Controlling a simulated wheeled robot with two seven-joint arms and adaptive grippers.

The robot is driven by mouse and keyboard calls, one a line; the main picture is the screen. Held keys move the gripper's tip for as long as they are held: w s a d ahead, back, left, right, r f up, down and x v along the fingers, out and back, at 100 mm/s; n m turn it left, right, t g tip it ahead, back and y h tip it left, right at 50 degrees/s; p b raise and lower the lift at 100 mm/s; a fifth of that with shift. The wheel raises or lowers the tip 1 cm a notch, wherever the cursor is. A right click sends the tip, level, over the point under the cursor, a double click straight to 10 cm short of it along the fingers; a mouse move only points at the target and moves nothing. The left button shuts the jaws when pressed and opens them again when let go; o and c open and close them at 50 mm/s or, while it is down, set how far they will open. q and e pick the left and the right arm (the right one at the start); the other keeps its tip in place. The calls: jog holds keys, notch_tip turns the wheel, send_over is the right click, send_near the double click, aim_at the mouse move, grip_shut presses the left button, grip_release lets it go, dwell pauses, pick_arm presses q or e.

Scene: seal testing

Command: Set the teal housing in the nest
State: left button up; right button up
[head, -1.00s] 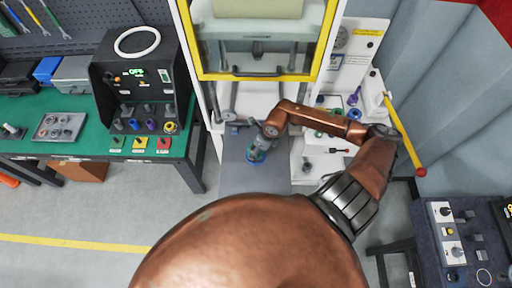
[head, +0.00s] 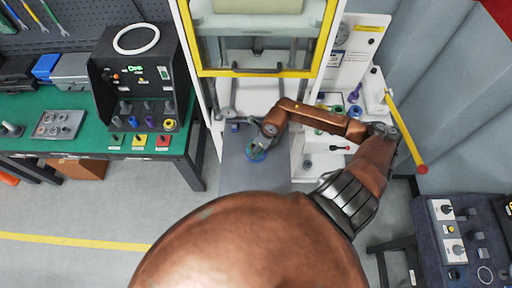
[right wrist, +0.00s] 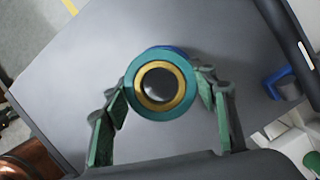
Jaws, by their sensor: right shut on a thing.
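The teal housing (right wrist: 160,88), a round teal part with a gold ring and dark centre, is between the fingers of my right gripper (right wrist: 163,95). The gripper is shut on it. A blue ring-like edge (right wrist: 168,50) shows just behind the housing, likely the nest; I cannot tell whether the two touch. In the head view the right gripper (head: 259,148) is over the grey plate (head: 240,178), with a blue rim (head: 257,157) just below it. My left gripper is not in view.
A small blue block (right wrist: 284,86) is on the plate's edge. The yellow-framed press guard (head: 262,72) stands raised behind. A white side shelf (head: 325,165) with several parts is at the right. A green bench (head: 60,105) is at the left.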

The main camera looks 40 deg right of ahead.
jog(key=shift+f, duration=0.15)
dwell(0.4)
jog(key=shift+f+b, duration=0.65)
jog(key=shift+b, duration=0.1)
jog(key=shift+r, duration=0.1)
dwell(0.3)
jog(key=shift+f+b, duration=0.3)
jog(key=shift+b, duration=0.2)
jog(key=o, duration=1)
jog(key=shift+o, duration=0.7)
jog(key=o, duration=0.5)
jog(key=shift+c, duration=0.2)
